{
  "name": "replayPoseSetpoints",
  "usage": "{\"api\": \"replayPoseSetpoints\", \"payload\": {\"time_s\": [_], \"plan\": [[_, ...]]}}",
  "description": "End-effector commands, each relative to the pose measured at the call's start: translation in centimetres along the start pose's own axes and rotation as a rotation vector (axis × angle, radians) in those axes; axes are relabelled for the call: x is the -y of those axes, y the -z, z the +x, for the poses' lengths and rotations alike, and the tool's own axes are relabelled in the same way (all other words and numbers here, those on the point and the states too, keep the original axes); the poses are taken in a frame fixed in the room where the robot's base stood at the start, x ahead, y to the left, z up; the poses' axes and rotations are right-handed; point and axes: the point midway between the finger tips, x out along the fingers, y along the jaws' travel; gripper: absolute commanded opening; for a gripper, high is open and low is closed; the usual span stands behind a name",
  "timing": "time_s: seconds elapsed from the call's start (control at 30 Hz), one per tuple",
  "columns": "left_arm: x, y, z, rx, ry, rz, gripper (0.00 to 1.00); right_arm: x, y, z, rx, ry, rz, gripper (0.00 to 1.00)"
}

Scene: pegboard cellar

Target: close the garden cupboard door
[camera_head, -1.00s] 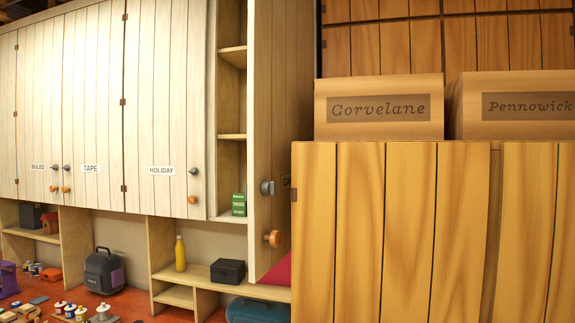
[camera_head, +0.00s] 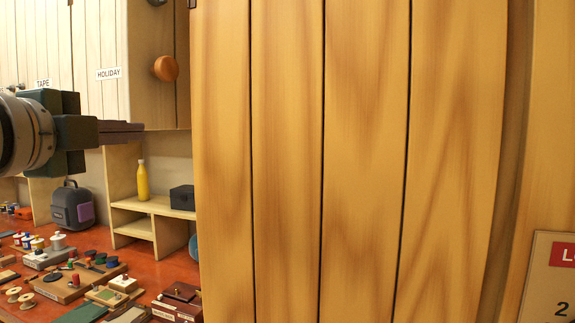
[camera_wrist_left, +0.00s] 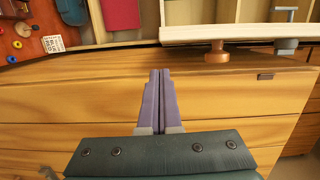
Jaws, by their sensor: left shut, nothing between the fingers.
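The garden cupboard door (camera_head: 151,60) stands open, swung out from the pale wall cupboards, with a round orange knob (camera_head: 165,68). Its label is not readable now. In the left wrist view the door (camera_wrist_left: 240,33) shows edge-on beyond the fingers, with its wooden knob (camera_wrist_left: 217,52) and a grey fitting (camera_wrist_left: 287,46). My left gripper (camera_head: 143,126) comes in from the left, level with the door's bottom edge in the picture. Its fingers (camera_wrist_left: 160,72) are together and empty, and look apart from the door. My right gripper is not in view.
A large wooden plank panel (camera_head: 365,160) fills the middle and right, close to me, hiding what is behind. Below the cupboards stand a yellow bottle (camera_head: 143,180), a black box (camera_head: 182,197) and a grey backpack-like case (camera_head: 72,206). Spools and small items crowd the red bench.

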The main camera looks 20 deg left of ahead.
Motion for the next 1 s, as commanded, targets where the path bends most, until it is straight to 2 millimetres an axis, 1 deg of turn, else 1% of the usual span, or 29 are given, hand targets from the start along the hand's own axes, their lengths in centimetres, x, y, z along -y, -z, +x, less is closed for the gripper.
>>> {"api": "replayPoseSetpoints", "payload": {"time_s": [0.03,0.17,0.27,0.5,0.7,0.83,1.0], "plan": [[0.1,-0.2,0.2,0.002,0.015,0.016,0.00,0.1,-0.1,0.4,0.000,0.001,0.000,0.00],[0.7,-0.3,1.0,0.003,0.023,0.024,0.00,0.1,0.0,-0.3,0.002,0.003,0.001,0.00],[0.9,-0.3,2.3,0.003,0.021,0.022,0.00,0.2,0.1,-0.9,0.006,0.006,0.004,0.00],[1.0,-0.3,6.4,0.002,0.020,0.019,0.00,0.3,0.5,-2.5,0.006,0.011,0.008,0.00],[0.8,-0.2,8.8,0.002,0.018,0.021,0.00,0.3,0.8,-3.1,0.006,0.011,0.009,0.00],[0.7,-0.3,9.7,0.002,0.020,0.022,0.00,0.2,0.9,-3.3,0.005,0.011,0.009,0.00],[0.6,-0.2,10.1,0.002,0.019,0.023,0.00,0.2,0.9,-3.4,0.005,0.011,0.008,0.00]]}}
